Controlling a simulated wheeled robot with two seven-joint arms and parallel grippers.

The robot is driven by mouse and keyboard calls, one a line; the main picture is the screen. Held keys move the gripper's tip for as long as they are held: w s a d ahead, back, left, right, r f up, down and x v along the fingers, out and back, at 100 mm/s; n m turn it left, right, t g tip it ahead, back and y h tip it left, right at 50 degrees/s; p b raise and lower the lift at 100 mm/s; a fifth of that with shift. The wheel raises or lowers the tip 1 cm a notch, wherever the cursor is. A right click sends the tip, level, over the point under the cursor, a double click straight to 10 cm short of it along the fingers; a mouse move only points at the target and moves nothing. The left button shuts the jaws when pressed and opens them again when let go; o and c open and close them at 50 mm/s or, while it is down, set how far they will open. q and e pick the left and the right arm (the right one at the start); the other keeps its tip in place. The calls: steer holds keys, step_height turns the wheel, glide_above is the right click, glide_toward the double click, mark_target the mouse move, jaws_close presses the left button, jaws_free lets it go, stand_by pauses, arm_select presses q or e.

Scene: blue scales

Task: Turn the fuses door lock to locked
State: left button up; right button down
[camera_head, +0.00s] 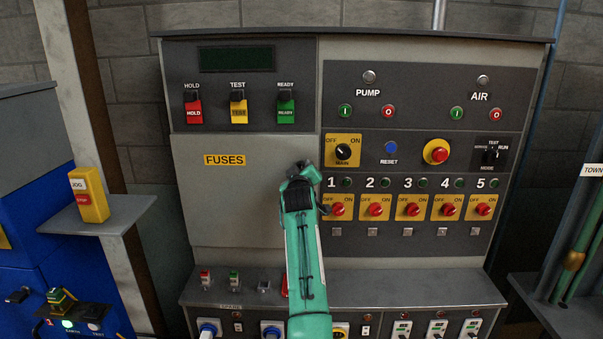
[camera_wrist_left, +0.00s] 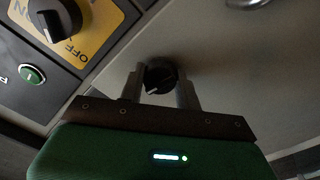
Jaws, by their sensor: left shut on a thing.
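The fuses door (camera_head: 230,200) is a flat grey panel, closed, with a yellow FUSES label (camera_head: 224,160) in the head view. My left gripper (camera_head: 303,168) reaches its right edge, and my green arm hides the lock in that view. In the left wrist view the door lock (camera_wrist_left: 160,76) is a round black knob on the grey door (camera_wrist_left: 240,70). My left gripper (camera_wrist_left: 161,90) has its two fingers on either side of the knob and is shut on it. The lock's locked and unlocked marks cannot be made out. My right gripper is not in view.
The MAIN switch (camera_head: 343,151) sits close to the right of my gripper. A row of numbered red switches (camera_head: 412,208) lies further right. A grey ledge (camera_head: 400,288) runs below the door, with small red, green and grey items at its left part.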

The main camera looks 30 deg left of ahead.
arm_select(q)
steer(key=shift+n, duration=0.6)
steer(key=o, duration=1)
steer(key=shift+c, duration=0.2)
